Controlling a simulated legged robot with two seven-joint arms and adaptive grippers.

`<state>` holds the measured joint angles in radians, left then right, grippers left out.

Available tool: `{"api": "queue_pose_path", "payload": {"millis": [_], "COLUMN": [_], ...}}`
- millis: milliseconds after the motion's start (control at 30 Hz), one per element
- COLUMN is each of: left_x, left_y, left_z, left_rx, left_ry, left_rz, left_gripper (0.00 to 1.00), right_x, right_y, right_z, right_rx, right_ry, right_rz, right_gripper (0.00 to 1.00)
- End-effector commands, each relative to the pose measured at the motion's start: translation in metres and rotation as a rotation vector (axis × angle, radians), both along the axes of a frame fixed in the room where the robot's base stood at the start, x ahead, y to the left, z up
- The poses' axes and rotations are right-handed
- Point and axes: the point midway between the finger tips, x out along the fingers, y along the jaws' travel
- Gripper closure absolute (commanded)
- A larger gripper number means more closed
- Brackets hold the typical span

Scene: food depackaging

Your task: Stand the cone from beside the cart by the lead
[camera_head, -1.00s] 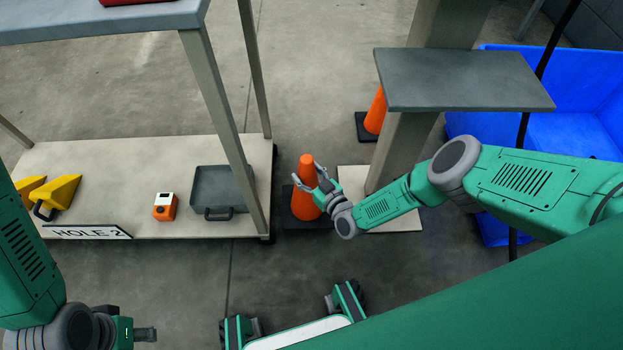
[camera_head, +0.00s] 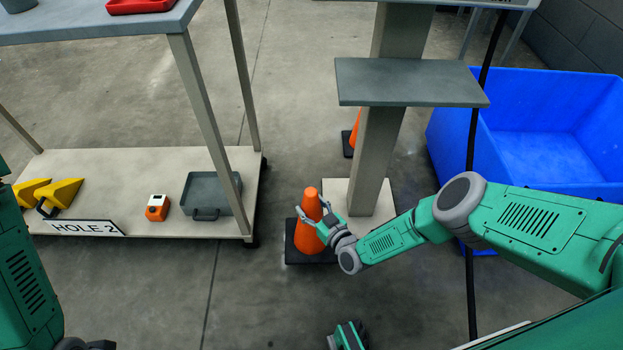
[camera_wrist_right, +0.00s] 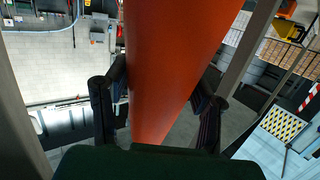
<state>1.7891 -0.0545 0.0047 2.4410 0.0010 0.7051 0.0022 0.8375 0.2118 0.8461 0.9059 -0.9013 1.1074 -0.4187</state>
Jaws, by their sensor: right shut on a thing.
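The orange cone (camera_head: 311,225) with its dark square base (camera_head: 292,252) is upright, just right of the cart's lower shelf (camera_head: 110,165) in the head view. My right gripper (camera_head: 312,216) is shut on its upper part, a finger on either side. The orange cone body (camera_wrist_right: 165,65) fills the middle of the right wrist view between the fingers (camera_wrist_right: 160,105). I cannot tell whether the base touches the floor. The black lead (camera_head: 472,200) hangs to the right, beyond my right forearm. My left arm shows at the lower left; its gripper is out of frame.
A post with a grey shelf (camera_head: 410,82) and a pale foot plate (camera_head: 335,195) stands just behind the cone. Another orange cone (camera_head: 354,130) is partly hidden behind the post. A blue bin (camera_head: 540,185) stands at right. Floor in front of the cone is open.

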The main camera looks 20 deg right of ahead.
Motion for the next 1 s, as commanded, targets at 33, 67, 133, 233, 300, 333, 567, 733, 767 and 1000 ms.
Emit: {"api": "queue_pose_path", "payload": {"millis": [33,67,133,233,300,333,567,733,767,1000], "left_x": [0.000,0.000,0.000,0.000,0.001,0.001,0.000,0.000,0.000,0.000], "left_y": [0.000,0.000,0.000,0.000,0.000,0.000,0.000,0.000,0.000,0.000], "left_z": [0.000,0.000,0.000,0.000,0.000,0.000,0.000,0.000,0.000,0.000], "left_rx": [0.000,0.000,0.000,0.000,0.000,0.000,0.000,0.000,0.000,0.000], "left_ry": [-0.001,-0.001,0.000,-0.001,-0.002,-0.001,-0.001,0.000,0.000,0.000], "left_rz": [0.000,0.000,0.000,0.000,0.000,0.000,0.000,0.000,0.000,0.000], "left_gripper": [0.67,0.67,0.67,0.67,0.67,0.67,0.67,0.67,0.67,0.67], "right_x": [0.001,0.001,0.002,0.000,-0.001,-0.001,-0.005,-0.010,-0.011,-0.025], "right_y": [-0.001,-0.001,-0.002,-0.002,-0.004,-0.004,-0.007,-0.013,-0.014,-0.030], "right_z": [0.001,0.001,0.005,0.011,0.014,0.016,0.030,0.053,0.057,0.127], "right_rx": [0.000,0.000,0.001,0.002,0.002,0.003,0.000,0.003,0.002,0.004], "right_ry": [-0.004,-0.004,-0.005,-0.004,-0.005,-0.004,-0.004,-0.004,-0.005,-0.007], "right_rz": [-0.001,-0.001,-0.004,-0.007,-0.011,-0.013,-0.026,-0.046,-0.050,-0.111], "right_gripper": [1.00,1.00,1.00,1.00,1.00,1.00,1.00,1.00,1.00,1.00]}}
